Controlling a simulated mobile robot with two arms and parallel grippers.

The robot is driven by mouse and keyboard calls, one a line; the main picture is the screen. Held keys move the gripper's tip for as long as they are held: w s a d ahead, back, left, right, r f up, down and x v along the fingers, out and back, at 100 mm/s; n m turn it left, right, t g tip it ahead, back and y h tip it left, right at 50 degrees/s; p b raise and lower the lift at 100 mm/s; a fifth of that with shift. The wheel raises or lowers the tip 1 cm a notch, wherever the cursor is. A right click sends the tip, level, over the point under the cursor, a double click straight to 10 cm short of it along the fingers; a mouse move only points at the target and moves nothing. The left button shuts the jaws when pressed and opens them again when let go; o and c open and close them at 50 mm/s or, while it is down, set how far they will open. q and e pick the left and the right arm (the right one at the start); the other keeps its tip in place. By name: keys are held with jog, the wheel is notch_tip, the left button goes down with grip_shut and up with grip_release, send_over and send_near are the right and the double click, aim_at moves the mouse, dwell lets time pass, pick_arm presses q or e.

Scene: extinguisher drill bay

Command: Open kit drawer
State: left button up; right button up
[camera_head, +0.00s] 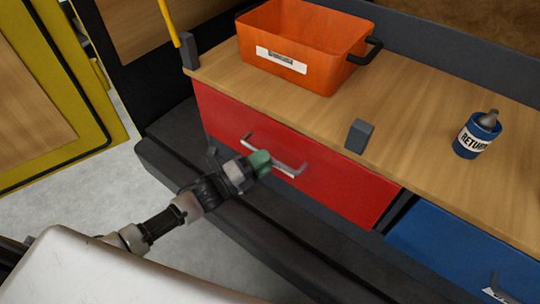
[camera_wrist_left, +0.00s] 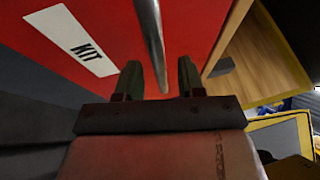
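The red kit drawer (camera_head: 335,178) is under the wooden worktop, its front close below the worktop edge, and looks closed. In the left wrist view its front (camera_wrist_left: 105,20) carries a white KIT label (camera_wrist_left: 72,40). A grey bar handle (camera_head: 286,166) crosses the front. My left gripper (camera_head: 262,163) is at the handle, partly hiding it and the label in the head view. In the left wrist view the gripper's fingers (camera_wrist_left: 160,78) are apart, with the handle bar (camera_wrist_left: 153,35) between them and visible gaps on both sides. My right gripper is not in view.
An orange bin (camera_head: 300,50) and a blue RETURN container (camera_head: 478,137) stand on the worktop (camera_head: 415,110). A grey block (camera_head: 359,136) sits at its front edge. A blue drawer (camera_head: 455,250) is at right. A dark ledge (camera_head: 270,235) runs below the drawers.

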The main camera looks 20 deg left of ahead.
pick_arm(q)
jog(key=shift+x, duration=1.05)
grip_shut()
